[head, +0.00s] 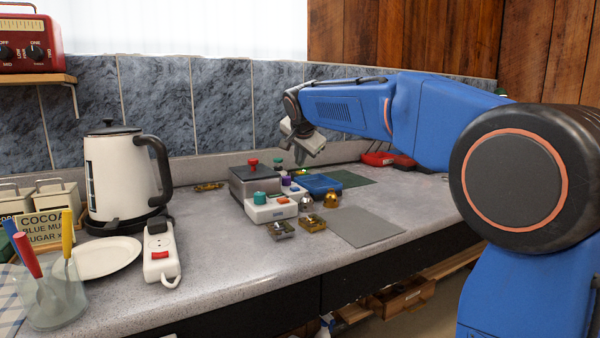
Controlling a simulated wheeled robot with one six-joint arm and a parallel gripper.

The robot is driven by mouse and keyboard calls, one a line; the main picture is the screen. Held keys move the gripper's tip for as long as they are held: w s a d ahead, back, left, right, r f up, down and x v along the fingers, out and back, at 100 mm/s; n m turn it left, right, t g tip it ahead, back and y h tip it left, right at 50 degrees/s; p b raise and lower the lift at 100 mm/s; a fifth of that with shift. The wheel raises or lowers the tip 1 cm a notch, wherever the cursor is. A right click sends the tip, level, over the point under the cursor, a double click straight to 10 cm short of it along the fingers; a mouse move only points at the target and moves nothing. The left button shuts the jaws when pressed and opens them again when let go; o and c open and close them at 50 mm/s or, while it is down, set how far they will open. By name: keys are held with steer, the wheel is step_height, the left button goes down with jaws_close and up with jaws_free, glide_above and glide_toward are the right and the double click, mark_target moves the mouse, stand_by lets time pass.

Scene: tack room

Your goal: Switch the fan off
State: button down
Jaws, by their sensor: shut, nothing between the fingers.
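No fan body is plain to see. A red unit (28,42) on the shelf at the upper left has a pale scale and dark knobs (5,52) with small words such as OFF, LOW and MID around them. Whether it is the fan's control, I cannot tell. A white control box (270,210) with a teal knob (259,198) stands on the counter; its label is too small to read. My gripper (318,153) is shut and empty, tilted downward above the back of the counter, behind the control boxes and far right of the red unit.
A grey box (243,190) with a red knob, a blue tray (318,184) and small metal pieces crowd mid-counter. A kettle (108,180), white plate (105,257), power strip (160,262) and glass of utensils (55,298) stand left. A grey mat (365,227) lies bare at the front.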

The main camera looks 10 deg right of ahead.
steer(key=shift+f, duration=0.15)
steer(key=shift+f, duration=0.3)
steer(key=shift+f, duration=0.25)
stand_by(0.7)
steer(key=shift+r, duration=0.7)
steer(key=shift+r, duration=3)
